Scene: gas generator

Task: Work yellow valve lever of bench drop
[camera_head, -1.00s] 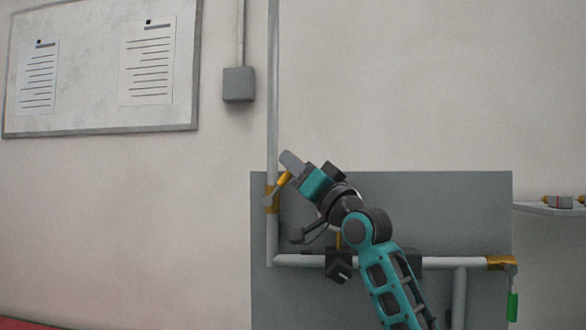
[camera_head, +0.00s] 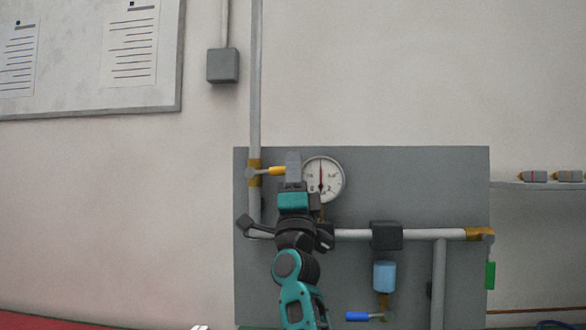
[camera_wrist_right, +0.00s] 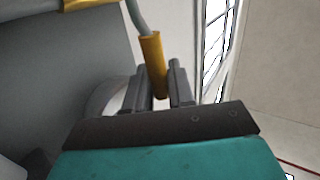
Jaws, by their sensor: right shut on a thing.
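The yellow valve lever (camera_head: 277,171) points right, about level, from the valve (camera_head: 253,173) on the vertical pipe at the panel's left edge. My right gripper (camera_head: 292,163) is upright at the lever's outer end. In the right wrist view the yellow lever (camera_wrist_right: 152,62) runs between the two fingers of the gripper (camera_wrist_right: 160,92), which is shut on it. The lever's tip is hidden by the fingers in the head view. My left gripper is not in view.
A round gauge (camera_head: 323,181) sits just right of my gripper on the grey panel (camera_head: 430,185). A horizontal pipe (camera_head: 415,235) passes behind my wrist. A blue-handled valve (camera_head: 358,316) is low on the panel, and a green lever (camera_head: 490,275) hangs at right.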

